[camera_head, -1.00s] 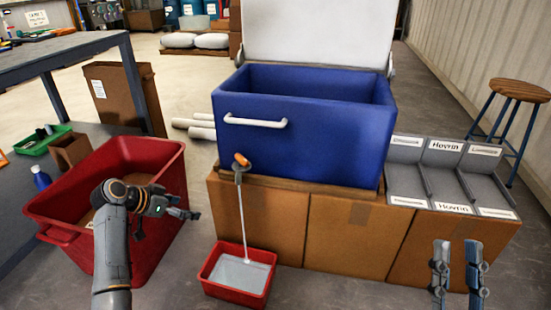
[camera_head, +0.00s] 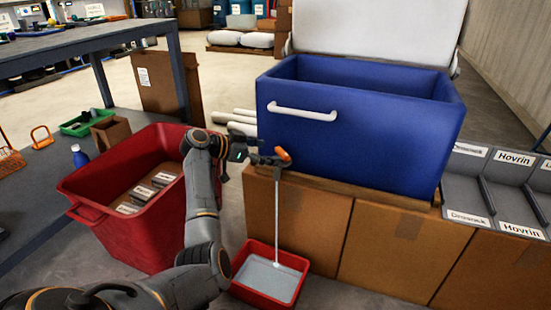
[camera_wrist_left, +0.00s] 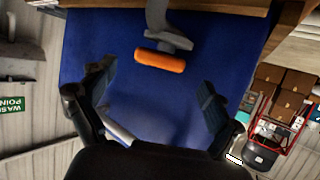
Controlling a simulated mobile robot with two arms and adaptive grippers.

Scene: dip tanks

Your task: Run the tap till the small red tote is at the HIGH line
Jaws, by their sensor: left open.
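The small red tote (camera_head: 240,292) stands on the floor below the blue tank (camera_head: 350,121). Pale water (camera_head: 268,277) lies in it; I cannot make out the HIGH line. A thin pale stream (camera_head: 277,220) falls into it from the tap, whose orange handle (camera_head: 283,153) is low on the tank's front. My left gripper (camera_head: 257,156) is open just left of the handle. In the left wrist view, the open fingers (camera_wrist_left: 155,98) are apart, with the orange handle (camera_wrist_left: 160,61) ahead of them and nothing between them. My right gripper is out of view.
A large red tote (camera_head: 80,197) with several grey blocks stands left, beside my left arm. Cardboard boxes (camera_head: 395,250) support the tank. Grey labelled trays (camera_head: 490,200) lie right. A dark bench (camera_head: 90,42) is at back left.

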